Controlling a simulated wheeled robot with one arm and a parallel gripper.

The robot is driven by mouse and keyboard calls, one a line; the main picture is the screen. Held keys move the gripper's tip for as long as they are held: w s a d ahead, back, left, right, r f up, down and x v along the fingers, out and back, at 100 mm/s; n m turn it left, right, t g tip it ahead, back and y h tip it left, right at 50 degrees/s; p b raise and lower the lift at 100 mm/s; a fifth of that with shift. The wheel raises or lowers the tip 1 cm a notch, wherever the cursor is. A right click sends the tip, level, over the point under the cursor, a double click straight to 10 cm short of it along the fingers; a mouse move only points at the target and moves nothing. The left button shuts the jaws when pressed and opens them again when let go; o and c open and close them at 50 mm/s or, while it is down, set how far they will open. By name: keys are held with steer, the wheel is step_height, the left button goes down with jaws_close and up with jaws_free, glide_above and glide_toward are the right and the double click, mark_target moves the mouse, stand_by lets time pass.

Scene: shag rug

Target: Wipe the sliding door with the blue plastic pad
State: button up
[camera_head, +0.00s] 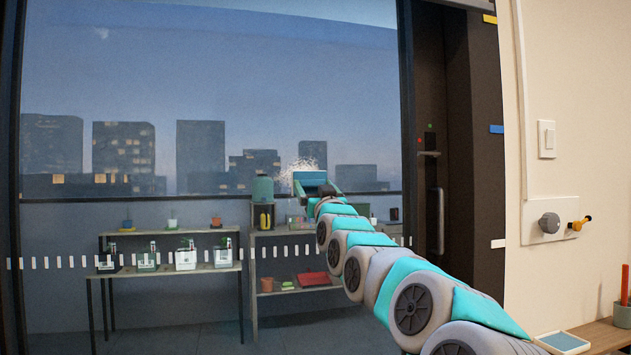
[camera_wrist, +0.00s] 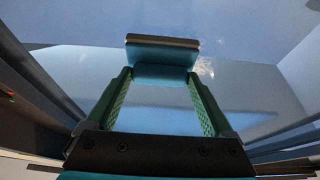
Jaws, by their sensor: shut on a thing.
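The sliding door (camera_head: 250,80) is a large dark-framed glass panel filling the left and middle of the head view. A whitish speckled smudge (camera_head: 304,166) shows on the glass just behind my gripper; part of it also shows in the wrist view (camera_wrist: 206,68). My gripper (camera_head: 326,190) is shut on the blue pad (camera_head: 311,179), held out in front of the glass. In the wrist view the blue pad (camera_wrist: 160,73) sits between the green fingertips, with a brownish edge along its top. I cannot tell whether the pad touches the glass.
Through the glass show shelves (camera_head: 170,240) with several plants and boxes, and a skyline. A dark frame with a vertical handle (camera_head: 440,220) stands right of the glass. A cream wall with a grey knob (camera_head: 549,223) and a wooden bench (camera_head: 600,333) are at right.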

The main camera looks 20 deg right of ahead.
steer(key=shift+w+d+r+p, duration=0.1)
steer(key=shift+d+p, duration=0.15)
steer(key=shift+d, duration=1.05)
steer(key=shift+d+r+p, duration=0.1)
steer(key=shift+d+p, duration=0.15)
steer(key=shift+d, duration=1)
steer(key=shift+d+f, duration=0.2)
steer(key=shift+d, duration=0.45)
steer(key=shift+c, duration=0.6)
steer(key=shift+a+f+b, duration=0.15)
steer(key=shift+a+b, duration=0.1)
steer(key=shift+b, duration=0.25)
steer(key=shift+a+b, duration=1.7)
steer(key=shift+b, duration=0.15)
